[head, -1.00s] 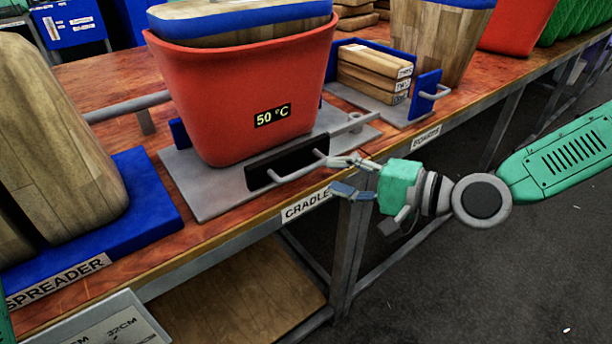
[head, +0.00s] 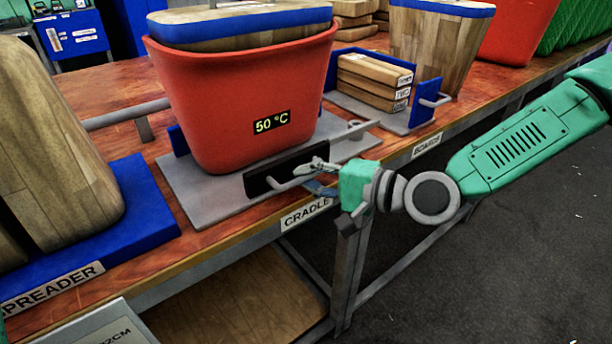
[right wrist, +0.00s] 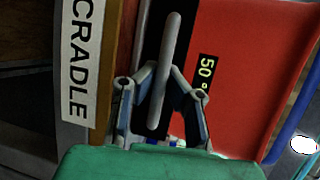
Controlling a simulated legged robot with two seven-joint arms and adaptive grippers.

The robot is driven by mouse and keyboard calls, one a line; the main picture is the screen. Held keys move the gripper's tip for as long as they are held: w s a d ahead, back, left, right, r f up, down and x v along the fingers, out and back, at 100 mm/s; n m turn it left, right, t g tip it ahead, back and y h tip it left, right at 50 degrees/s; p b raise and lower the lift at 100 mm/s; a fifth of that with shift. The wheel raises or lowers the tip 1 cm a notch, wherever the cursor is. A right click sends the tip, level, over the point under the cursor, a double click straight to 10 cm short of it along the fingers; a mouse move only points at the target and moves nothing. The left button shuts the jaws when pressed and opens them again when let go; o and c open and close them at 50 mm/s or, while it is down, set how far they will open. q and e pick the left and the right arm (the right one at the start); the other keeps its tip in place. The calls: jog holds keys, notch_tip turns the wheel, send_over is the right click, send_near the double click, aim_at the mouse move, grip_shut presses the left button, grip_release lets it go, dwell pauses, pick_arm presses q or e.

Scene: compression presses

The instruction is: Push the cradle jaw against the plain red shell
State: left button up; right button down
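The red shell (head: 240,100) is a tapered tub with a "50 °C" label, standing upright on the cradle's grey base plate (head: 190,190). A wooden block with a blue band sits in its top. The cradle jaw (head: 287,166) is a black plate with a grey bar handle, at the shell's front low side; I cannot tell whether they touch. My right gripper (head: 320,178) is at the handle's right end. In the right wrist view its fingers (right wrist: 165,88) stand apart on either side of the handle (right wrist: 168,55). My left gripper is out of view.
A blue spreader base (head: 150,205) with wooden forms stands left. A blue holder (head: 426,97) with stacked boards (head: 372,80) stands behind right. The bench's front edge, with its "CRADLE" label (head: 306,214), runs just below my right gripper. The floor at right is clear.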

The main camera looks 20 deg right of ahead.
jog(key=shift+w+a+f+b, duration=0.15)
jog(key=shift+w+a, duration=0.15)
jog(key=shift+w, duration=0.5)
jog(key=shift+w+a+b, duration=0.15)
jog(key=shift+w+a, duration=0.15)
jog(key=shift+w, duration=0.5)
jog(key=c, duration=1.6)
grip_release()
jog(key=shift+s, duration=0.1)
jog(key=shift+f, duration=0.1)
jog(key=shift+s, duration=0.1)
